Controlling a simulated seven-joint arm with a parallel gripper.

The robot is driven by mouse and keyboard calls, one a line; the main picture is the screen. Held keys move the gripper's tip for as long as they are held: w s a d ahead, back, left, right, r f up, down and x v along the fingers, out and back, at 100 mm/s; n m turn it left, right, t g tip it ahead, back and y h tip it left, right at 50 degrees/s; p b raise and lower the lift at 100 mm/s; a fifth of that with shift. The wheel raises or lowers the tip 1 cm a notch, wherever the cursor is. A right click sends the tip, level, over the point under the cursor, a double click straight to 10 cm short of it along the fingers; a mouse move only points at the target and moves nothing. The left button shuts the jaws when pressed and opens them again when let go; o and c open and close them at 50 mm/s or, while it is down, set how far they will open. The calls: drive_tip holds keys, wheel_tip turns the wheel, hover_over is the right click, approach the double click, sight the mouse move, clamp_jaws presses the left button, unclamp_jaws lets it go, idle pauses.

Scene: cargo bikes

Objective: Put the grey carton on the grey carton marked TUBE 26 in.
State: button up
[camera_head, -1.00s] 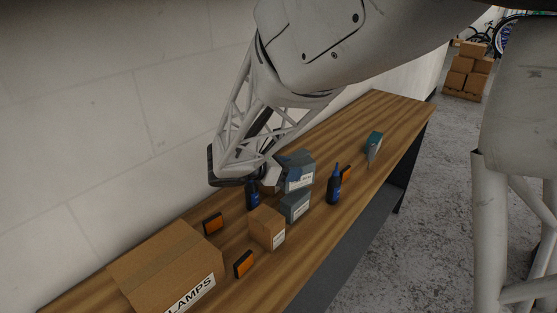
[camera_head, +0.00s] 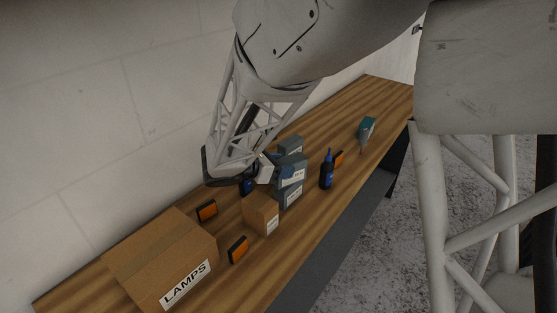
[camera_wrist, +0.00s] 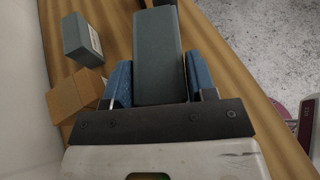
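My gripper (camera_wrist: 160,85) is shut on a grey carton (camera_wrist: 157,60), with blue fingers on both sides of it. In the head view this carton (camera_head: 294,168) is at the fingertips, its white label facing the camera. A second grey carton (camera_head: 291,195) stands on the bench directly below it in the picture; I cannot tell whether they touch. A third grey carton (camera_head: 291,144) stands behind, towards the wall, and shows at upper left in the wrist view (camera_wrist: 82,37). The labels are too small to read, so I cannot tell which says TUBE 26 in.
A brown carton (camera_head: 261,214) stands close in front of the grey ones; another brown carton (camera_wrist: 76,94) is near the wall. Dark bottles (camera_head: 327,170), orange-black boxes (camera_head: 238,249) and a large LAMPS box (camera_head: 160,255) stand around. The bench's far end (camera_head: 375,95) is mostly clear.

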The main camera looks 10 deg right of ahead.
drive_tip(key=o, duration=0.3)
drive_tip(key=shift+o, duration=0.2)
drive_tip(key=shift+a+r, duration=0.1)
drive_tip(key=shift+r, duration=0.1)
drive_tip(key=v, duration=1.2)
drive_tip(key=shift+s, duration=0.1)
drive_tip(key=shift+d, duration=0.2)
